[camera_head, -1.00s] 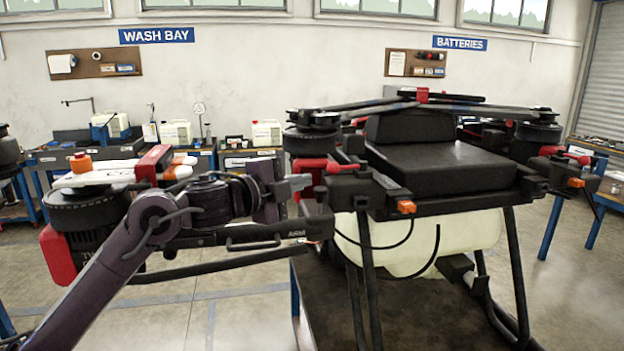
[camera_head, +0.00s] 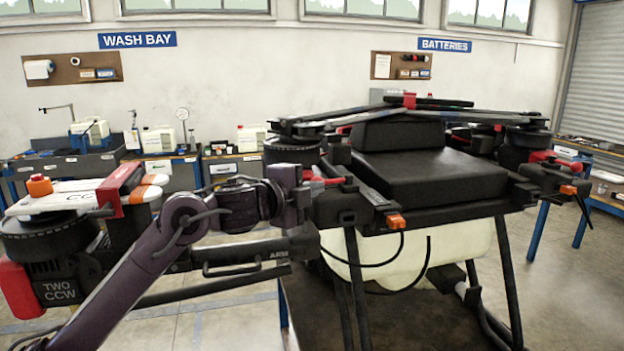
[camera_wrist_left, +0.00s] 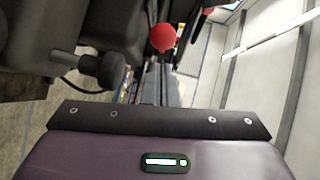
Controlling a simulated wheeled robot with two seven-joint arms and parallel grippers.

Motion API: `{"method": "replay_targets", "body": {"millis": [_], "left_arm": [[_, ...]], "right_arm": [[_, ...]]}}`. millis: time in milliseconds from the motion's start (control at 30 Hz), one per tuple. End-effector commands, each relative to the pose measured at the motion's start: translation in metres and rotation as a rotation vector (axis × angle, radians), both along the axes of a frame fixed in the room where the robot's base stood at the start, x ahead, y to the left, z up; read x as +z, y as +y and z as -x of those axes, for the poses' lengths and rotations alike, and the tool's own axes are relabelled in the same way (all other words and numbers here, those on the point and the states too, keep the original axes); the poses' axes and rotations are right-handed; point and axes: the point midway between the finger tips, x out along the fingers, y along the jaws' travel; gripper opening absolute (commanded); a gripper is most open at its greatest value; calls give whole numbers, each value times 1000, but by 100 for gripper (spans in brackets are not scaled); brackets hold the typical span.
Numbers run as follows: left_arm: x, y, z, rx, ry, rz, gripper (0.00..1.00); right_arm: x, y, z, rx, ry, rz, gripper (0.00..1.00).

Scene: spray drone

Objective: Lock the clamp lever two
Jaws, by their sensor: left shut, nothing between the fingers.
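The spray drone (camera_head: 425,175) stands on a dark-topped bench. Its arm two carries a motor marked "TWO CCW" (camera_head: 60,291) and extends left. A red clamp lever (camera_head: 322,181) is at the joint where arm two meets the body. In the left wrist view a red round knob (camera_wrist_left: 162,38) shows just beyond the fingers. My left gripper (camera_head: 304,190) is at the joint, close beside the red lever; I cannot tell if they touch. Its fingers (camera_wrist_left: 165,88) are shut and empty. The wrist hides part of the joint. My right gripper is not in view.
A black handle bar (camera_head: 245,268) runs along arm two below my wrist. A black knob (camera_wrist_left: 103,70) juts out at left in the wrist view. The pale tank (camera_head: 400,255) hangs under the drone. Workbenches (camera_head: 185,170) stand along the back wall.

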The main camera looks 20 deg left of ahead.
Motion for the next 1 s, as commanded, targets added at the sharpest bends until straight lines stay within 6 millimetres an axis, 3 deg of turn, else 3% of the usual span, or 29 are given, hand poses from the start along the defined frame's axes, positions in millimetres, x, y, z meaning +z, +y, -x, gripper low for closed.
{"method": "replay_targets", "body": {"millis": [67, 167, 600, 1000], "left_arm": [[0, 3, -7, 0, 3, 1, 0], [-2, 5, -12, -1, 1, 0, 0], [-4, 9, -16, -1, 0, 1, 0], [-4, 19, -26, 4, -1, 2, 0]], "right_arm": [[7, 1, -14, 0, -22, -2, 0], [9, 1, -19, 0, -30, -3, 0], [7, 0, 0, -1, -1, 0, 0], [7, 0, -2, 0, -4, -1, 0]]}}
